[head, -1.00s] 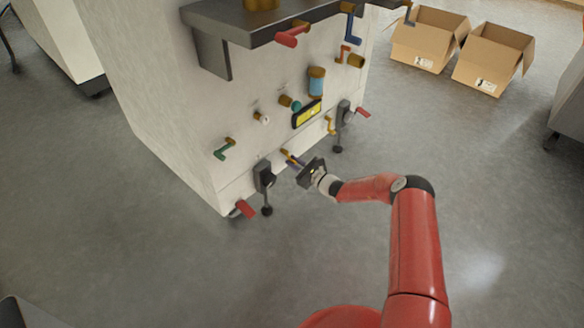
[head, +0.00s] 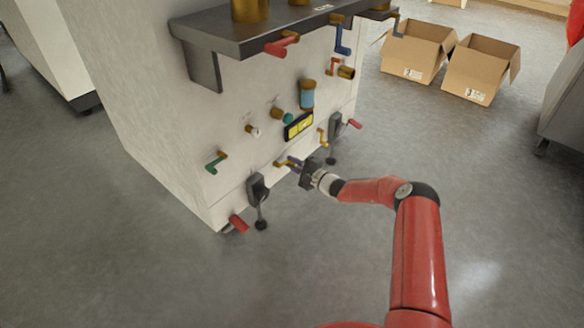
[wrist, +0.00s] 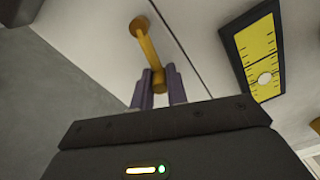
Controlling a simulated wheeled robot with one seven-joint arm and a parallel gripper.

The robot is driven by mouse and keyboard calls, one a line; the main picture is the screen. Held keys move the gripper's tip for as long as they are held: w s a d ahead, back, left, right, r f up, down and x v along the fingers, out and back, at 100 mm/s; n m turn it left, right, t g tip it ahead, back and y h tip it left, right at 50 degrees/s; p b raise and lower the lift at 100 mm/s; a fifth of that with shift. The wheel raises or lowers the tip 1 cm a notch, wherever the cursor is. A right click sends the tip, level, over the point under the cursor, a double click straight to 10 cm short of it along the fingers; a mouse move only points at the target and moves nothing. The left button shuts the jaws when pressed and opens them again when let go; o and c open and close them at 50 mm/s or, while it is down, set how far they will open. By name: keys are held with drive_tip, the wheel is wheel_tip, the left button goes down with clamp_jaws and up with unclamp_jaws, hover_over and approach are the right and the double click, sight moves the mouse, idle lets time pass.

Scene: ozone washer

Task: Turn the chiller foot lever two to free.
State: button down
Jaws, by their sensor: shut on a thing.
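A brass crank lever (head: 279,164) sits low on the front of the white machine (head: 150,100). In the wrist view, the same lever (wrist: 149,45) runs from its pivot on the panel down to its handle end. My gripper (head: 291,162) is shut on that handle end. Its two purple fingers (wrist: 159,88) stand on either side of the handle in the wrist view. The lever has no readable label, so I cannot tell its number. A second brass lever (head: 322,137) sits to the right on the same front, apart from my gripper.
Black foot brackets (head: 257,188) and (head: 335,125) flank the levers, with red handles (head: 238,224) and (head: 354,124) beside them. A yellow gauge (head: 298,126) is above my gripper. A dark shelf (head: 235,36) overhangs the panel. Open boxes (head: 480,70) stand behind; the floor in front is clear.

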drive_tip(key=shift+r+n, duration=0.75)
drive_tip(key=shift+n, duration=0.65)
drive_tip(key=c, duration=1.4)
unclamp_jaws()
drive_tip(key=shift+d, duration=0.1)
drive_tip(key=p+v, duration=0.1)
drive_tip(key=v, duration=0.6)
drive_tip(key=shift+s+d+p, duration=0.2)
drive_tip(key=shift+d+p, duration=0.1)
